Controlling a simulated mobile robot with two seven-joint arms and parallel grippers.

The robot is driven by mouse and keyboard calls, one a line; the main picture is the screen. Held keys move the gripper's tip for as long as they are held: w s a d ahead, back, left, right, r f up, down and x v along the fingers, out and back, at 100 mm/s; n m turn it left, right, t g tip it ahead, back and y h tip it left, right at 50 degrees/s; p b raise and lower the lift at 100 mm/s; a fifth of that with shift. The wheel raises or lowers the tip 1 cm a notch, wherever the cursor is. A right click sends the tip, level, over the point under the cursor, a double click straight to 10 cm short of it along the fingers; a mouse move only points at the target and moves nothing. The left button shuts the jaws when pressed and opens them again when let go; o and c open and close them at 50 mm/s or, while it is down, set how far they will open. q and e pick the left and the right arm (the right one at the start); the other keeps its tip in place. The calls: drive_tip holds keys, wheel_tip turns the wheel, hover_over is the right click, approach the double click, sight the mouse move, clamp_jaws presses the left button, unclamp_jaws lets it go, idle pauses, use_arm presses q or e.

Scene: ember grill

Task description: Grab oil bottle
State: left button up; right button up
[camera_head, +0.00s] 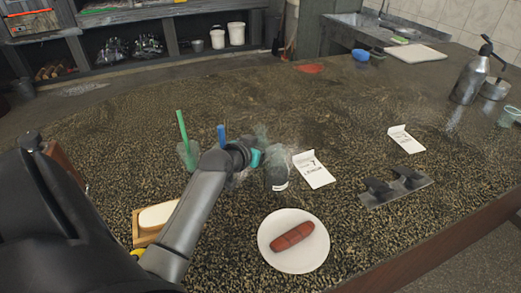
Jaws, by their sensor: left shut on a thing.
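A dark bottle (277,174) with a pale label near its base stands on the counter in the middle of the camera_head view; I take it as the oil bottle. My left arm reaches in from the left. My left gripper (261,158) is at the upper left side of this bottle, shut on it. The fingers are small and partly blurred against the glass. The bottle looks upright; I cannot tell whether its base touches the counter. My right gripper is not in view.
A plate (265,257) with a sausage (292,237) is in front. A printed card (315,171) lies just right of the bottle. A green-handled cup (187,153) stands behind my arm. A metal rack (396,191) and metal pump bottle (470,77) are at right.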

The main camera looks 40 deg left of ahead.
use_arm(q)
clamp_jaws()
drive_tip(key=shift+r, duration=0.2)
